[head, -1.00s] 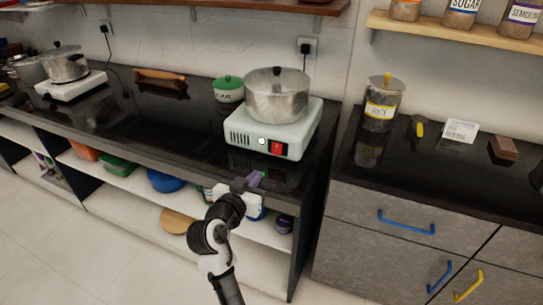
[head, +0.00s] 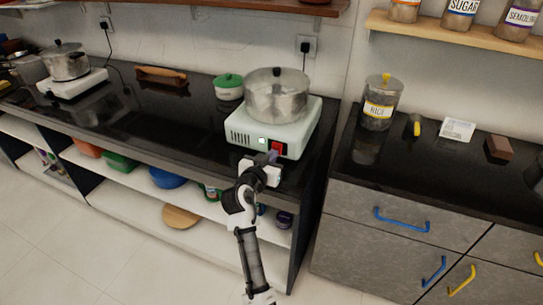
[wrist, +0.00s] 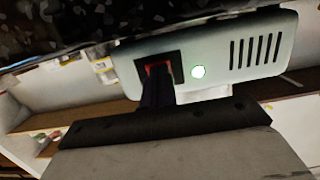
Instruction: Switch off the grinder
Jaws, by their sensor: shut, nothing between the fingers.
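The grinder (head: 304,128) is a pale mint box with side vents, a round bright indicator (head: 262,141) and a red switch (head: 277,148) in a dark frame on its front. A lidded metal pot (head: 276,97) sits on top of it. My gripper (head: 270,157) is shut and empty, just in front of the grinder's front face. In the wrist view the grinder (wrist: 215,55) appears upside down. There the dark fingers (wrist: 158,82) point at the red switch (wrist: 158,69) and overlap it, hiding part of it. I cannot tell whether they touch it.
The grinder stands near the right end of the black counter (head: 180,125). A green-lidded pot (head: 229,87) stands behind left. A rice jar (head: 380,103) stands on the right counter. An open shelf (head: 140,195) with bowls lies below. The counter left of the grinder is mostly clear.

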